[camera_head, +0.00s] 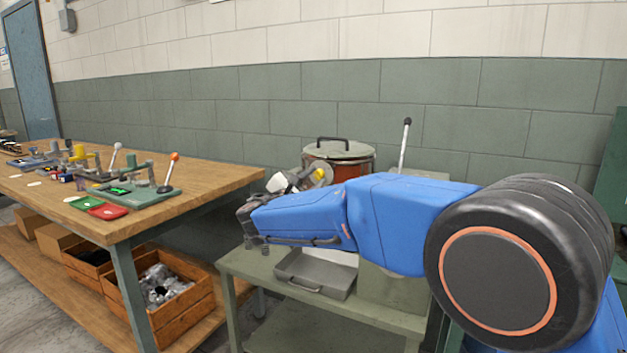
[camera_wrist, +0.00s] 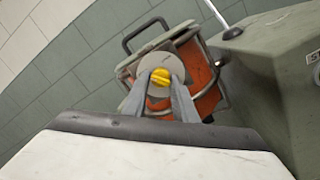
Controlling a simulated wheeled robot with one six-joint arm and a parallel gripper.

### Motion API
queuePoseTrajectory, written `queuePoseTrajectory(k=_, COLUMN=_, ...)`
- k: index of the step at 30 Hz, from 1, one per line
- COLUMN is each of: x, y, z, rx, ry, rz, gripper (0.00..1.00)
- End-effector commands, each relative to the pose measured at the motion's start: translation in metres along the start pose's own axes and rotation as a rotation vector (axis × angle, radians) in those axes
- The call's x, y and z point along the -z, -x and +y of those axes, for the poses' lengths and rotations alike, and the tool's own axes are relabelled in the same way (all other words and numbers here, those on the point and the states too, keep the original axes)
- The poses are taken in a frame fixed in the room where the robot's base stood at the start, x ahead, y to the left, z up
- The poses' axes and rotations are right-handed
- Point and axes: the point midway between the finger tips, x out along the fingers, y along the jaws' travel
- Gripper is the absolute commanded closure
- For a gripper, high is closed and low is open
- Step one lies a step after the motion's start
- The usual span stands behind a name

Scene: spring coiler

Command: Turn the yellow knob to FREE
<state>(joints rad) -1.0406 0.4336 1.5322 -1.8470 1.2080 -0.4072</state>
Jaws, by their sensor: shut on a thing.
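The yellow knob (camera_wrist: 160,77) sits on a round grey disc (camera_wrist: 165,62) in the wrist view. My gripper (camera_wrist: 160,80) is shut on the knob, with one grey finger at each side of it. In the head view the knob (camera_head: 319,174) shows as a small yellow spot just beyond my blue arm. The FREE mark and the knob's pointer cannot be read in either view.
A red pot-like vessel (camera_head: 350,160) with a grey lid and black handle stands behind. A lever with a black knob (camera_head: 407,122) rises to its right. A grey tray (camera_head: 313,275) lies on the green bench (camera_head: 262,268). A wooden table (camera_head: 215,183) with several tools stands left.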

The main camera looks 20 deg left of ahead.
Motion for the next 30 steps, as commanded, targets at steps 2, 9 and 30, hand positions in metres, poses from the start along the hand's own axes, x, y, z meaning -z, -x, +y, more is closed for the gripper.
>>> queuePoseTrajectory(k=2, x=-0.0010, y=-0.0005, z=-0.0004, rx=-0.002, ry=0.035, rz=0.001, gripper=0.97)
queuePoseTrajectory(k=9, x=-0.0014, y=-0.0006, z=-0.0005, rx=-0.008, ry=0.102, rz=0.004, gripper=0.97)
queuePoseTrajectory(k=30, x=-0.0010, y=-0.0004, z=-0.0007, rx=-0.009, ry=0.118, rz=0.006, gripper=0.57)
